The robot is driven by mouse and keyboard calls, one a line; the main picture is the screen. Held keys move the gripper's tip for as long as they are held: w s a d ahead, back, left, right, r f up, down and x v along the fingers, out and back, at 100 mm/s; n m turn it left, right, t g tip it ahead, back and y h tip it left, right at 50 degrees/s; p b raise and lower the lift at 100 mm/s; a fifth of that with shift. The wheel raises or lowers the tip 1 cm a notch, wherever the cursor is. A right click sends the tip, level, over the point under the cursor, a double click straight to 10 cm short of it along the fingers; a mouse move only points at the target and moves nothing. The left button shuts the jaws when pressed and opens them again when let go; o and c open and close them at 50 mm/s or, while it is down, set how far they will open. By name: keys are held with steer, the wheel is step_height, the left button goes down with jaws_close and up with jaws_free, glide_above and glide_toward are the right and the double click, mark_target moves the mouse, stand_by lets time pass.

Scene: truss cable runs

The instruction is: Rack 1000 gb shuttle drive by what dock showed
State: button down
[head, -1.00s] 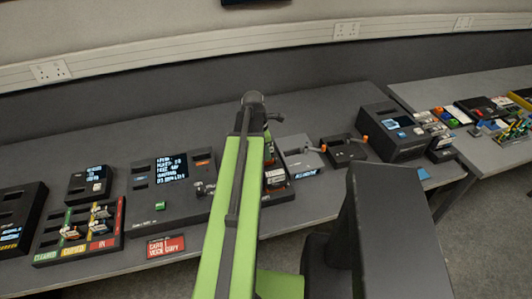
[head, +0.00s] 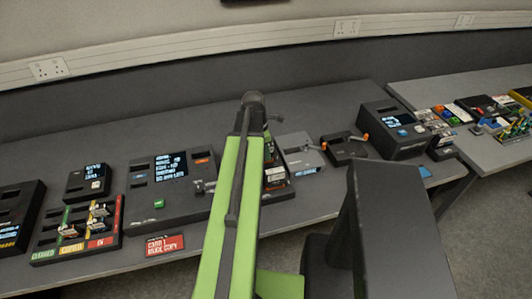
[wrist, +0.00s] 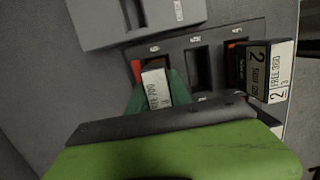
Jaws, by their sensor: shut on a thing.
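My gripper (wrist: 159,98) is shut on a dark shuttle drive (wrist: 154,76) with a white label, its text too blurred to read surely. The drive is at the left slot of a dark rack (wrist: 219,42); how deep it sits I cannot tell. Red shows beside that slot. The rack's middle slot (wrist: 199,69) is empty. A second labelled drive (wrist: 276,66), marked 2 and seemingly "FREE 300", stands out of the right slot. In the head view my green arm hides my gripper and most of the rack (head: 290,192). The dock (head: 143,207) has a lit screen, unreadable at this size.
A tray with green, yellow and red lanes (head: 75,243) stands left. A red card (head: 165,245) lies at the bench's front edge. Bench behind the devices is clear.

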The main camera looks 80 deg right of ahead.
steer(key=c, duration=1.1)
jaws_free()
steer(key=o, duration=0.3)
steer(key=shift+o, duration=0.2)
steer(key=shift+w, duration=0.1)
steer(key=shift+r, duration=0.1)
step_height(320, 180, up, 8)
steer(key=p, duration=0.7)
steer(key=shift+f+p, duration=0.25)
steer(key=shift+p, duration=0.1)
steer(key=shift+f, duration=0.1)
steer(key=shift+w, duration=0.1)
